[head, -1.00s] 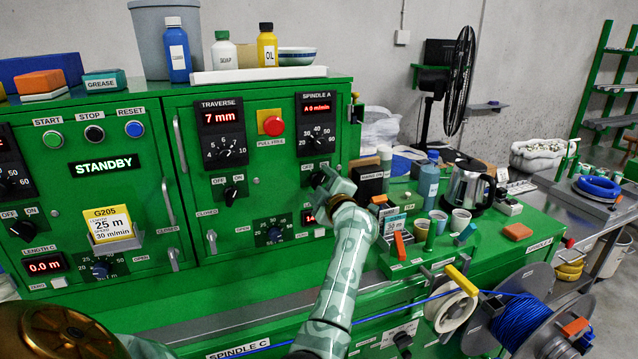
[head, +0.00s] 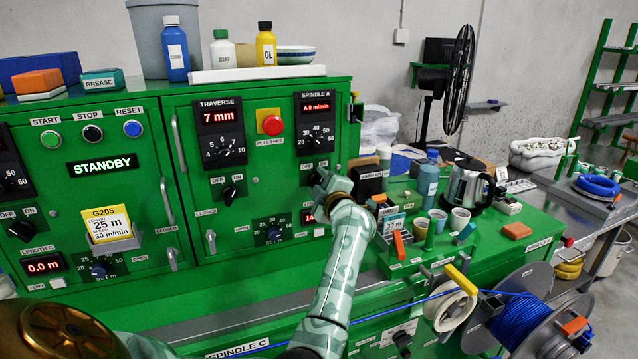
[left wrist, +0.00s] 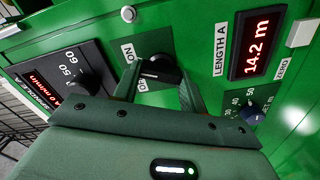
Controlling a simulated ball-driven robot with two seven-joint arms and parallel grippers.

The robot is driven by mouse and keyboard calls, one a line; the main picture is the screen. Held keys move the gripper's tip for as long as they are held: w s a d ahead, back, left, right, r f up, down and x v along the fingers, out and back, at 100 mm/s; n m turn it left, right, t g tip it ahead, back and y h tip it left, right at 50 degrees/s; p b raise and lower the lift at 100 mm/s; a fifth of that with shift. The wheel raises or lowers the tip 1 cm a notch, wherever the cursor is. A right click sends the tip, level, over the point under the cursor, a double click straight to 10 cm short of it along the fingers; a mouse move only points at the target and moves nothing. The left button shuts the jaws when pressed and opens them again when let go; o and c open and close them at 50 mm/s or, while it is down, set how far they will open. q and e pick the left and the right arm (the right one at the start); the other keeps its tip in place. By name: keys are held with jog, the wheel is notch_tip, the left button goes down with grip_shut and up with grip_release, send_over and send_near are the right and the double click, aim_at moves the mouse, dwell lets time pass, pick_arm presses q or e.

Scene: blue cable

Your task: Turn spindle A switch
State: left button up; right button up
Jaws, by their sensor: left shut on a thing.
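The spindle A switch is a black rotary knob (left wrist: 160,70) between OFF and ON labels on the green panel, below the SPINDLE A dial (head: 317,140). My left gripper (head: 322,180) reaches it from below and hides most of it in the head view. In the left wrist view the two fingers (left wrist: 158,84) are shut on the knob, one on each side. The ON label (left wrist: 128,52) shows beside it; the OFF label is partly covered by a finger. The spindle A display (head: 318,107) reads A 0 m/min. My right gripper is not in view.
The LENGTH A display (left wrist: 257,45) reads 14.2 m, close to the fingers. The red stop button (head: 272,125) and the traverse switch (head: 231,192) are to the left of the gripper. Cups, bottles and a kettle (head: 467,188) crowd the bench at right.

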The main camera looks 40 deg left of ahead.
pick_arm(q)
jog(key=shift+n+p, duration=0.35)
jog(key=shift+n, duration=0.75)
jog(key=n, duration=0.2)
jog(key=shift+f+n, duration=0.1)
jog(key=shift+n, duration=0.2)
jog(key=shift+f+n+b, duration=0.15)
jog(key=shift+n+b, duration=0.3)
jog(key=shift+n, duration=2.85)
jog(key=o, duration=1)
jog(key=shift+w, duration=0.1)
